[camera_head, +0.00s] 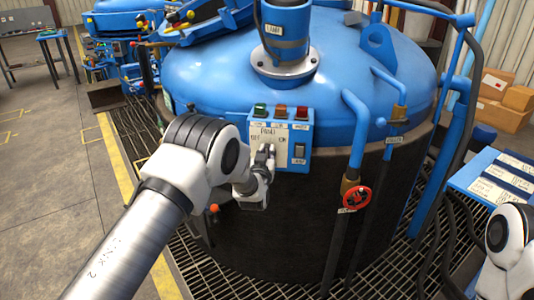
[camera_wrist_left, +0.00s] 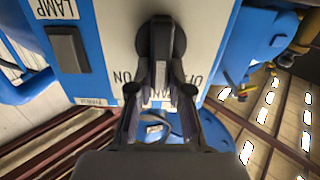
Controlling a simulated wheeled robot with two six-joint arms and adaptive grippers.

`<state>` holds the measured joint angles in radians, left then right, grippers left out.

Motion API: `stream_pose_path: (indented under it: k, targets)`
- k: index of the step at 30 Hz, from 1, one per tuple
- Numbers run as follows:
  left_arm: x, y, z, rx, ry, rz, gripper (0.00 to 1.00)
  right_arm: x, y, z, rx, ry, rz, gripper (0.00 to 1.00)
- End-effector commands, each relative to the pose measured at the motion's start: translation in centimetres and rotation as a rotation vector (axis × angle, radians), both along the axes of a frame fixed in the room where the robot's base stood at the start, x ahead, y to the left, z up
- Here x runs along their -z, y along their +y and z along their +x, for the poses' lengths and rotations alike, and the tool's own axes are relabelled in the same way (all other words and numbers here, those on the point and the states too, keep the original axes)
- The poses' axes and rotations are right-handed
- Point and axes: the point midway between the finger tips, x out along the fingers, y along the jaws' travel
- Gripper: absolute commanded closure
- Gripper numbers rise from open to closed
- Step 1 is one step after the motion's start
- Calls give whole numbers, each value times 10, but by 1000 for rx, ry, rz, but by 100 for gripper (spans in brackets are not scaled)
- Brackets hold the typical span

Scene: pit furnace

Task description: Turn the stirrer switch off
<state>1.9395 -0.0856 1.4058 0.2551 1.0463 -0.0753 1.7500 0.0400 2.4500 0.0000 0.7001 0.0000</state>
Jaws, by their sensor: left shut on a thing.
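The blue control box (camera_head: 309,133) with a white label plate is fixed to the side of the furnace. A dark switch handle (camera_wrist_left: 158,38) stands on the plate between the ON and OFF markings in the left wrist view. My left gripper (camera_head: 264,158) is at the lower part of the plate, and its fingers (camera_wrist_left: 162,82) are shut on the switch handle.
A dark rocker switch marked LAMP (camera_wrist_left: 68,48) sits beside the handle. Green and red buttons (camera_head: 281,112) top the box. A red valve wheel (camera_head: 356,197) and blue pipes (camera_head: 357,135) stand to the right. Metal grating surrounds the furnace (camera_head: 310,220).

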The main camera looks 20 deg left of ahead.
Motion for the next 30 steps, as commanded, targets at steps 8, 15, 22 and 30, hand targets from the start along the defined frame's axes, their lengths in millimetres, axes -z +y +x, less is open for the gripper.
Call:
stream_pose_path:
  k: [8, 15, 22, 30]
  targets:
    - [4, 4, -1, 0, -24, -181, 100, 16, 0, 0, 0, 0, 0, 100]
    - [6, 9, -2, -1, -54, -392, 100, 30, 0, 0, 0, 0, 0, 100]
    - [7, 13, -2, -1, -80, -576, 100, 42, 0, 0, 0, 0, 0, 100]
    - [9, 15, -3, -1, -98, -717, 100, 50, 0, 0, 0, 0, 0, 100]
